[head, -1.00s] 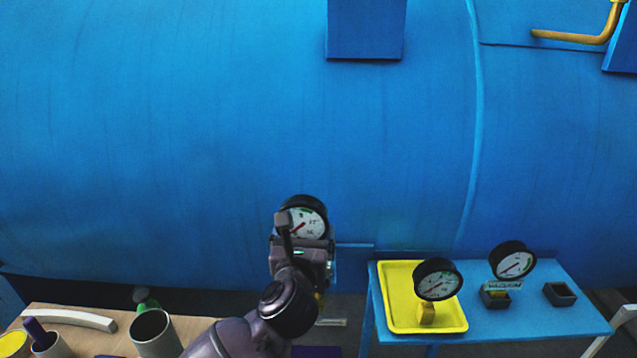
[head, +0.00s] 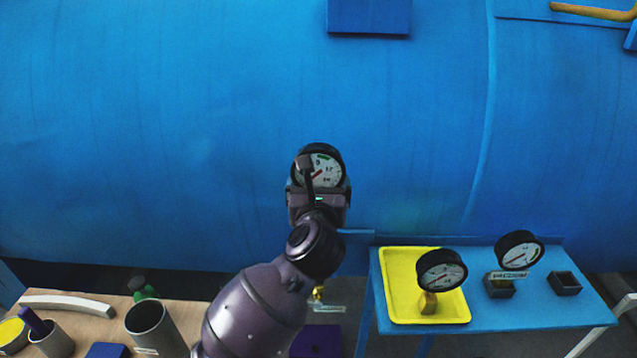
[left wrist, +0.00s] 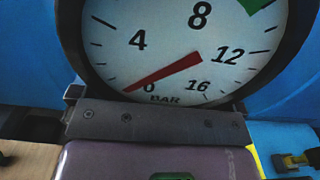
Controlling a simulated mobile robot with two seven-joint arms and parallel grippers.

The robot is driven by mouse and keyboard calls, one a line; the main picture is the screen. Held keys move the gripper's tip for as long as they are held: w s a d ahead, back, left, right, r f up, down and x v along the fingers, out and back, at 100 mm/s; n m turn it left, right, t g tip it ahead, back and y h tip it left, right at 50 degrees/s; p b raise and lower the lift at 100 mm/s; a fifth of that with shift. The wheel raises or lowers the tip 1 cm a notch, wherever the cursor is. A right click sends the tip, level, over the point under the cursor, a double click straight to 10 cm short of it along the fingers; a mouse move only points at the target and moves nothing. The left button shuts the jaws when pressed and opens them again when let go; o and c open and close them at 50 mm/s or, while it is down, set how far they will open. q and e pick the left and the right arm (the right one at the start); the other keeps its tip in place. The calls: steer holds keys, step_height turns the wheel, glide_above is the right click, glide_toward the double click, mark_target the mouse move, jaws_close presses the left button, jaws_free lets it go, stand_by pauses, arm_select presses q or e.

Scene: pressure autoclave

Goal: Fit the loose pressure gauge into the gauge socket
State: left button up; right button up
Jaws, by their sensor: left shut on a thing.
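My left gripper (head: 318,192) is shut on a round black-rimmed pressure gauge (head: 326,172) with a white face. It holds the gauge upright in front of the blue vessel wall. The left wrist view shows the gauge face (left wrist: 180,45) close up, marked BAR, its red needle near 0. The gauge's lower stem is hidden by the gripper. A small brass fitting (head: 318,292) shows beside my forearm, above a pale label; I cannot tell whether it is the gauge socket. My right gripper is not in view.
On the blue table (head: 480,315), a second gauge (head: 441,270) stands in a yellow tray (head: 400,300). A vacuum gauge (head: 519,251) stands in a dark holder beside an empty dark holder (head: 565,284). A wooden bench (head: 75,325) with cups is at lower left.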

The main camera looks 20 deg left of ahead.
arm_select(q)
steer(key=shift+f+b, duration=1.8)
steer(key=shift+f, duration=1.05)
steer(key=shift+p, duration=0.45)
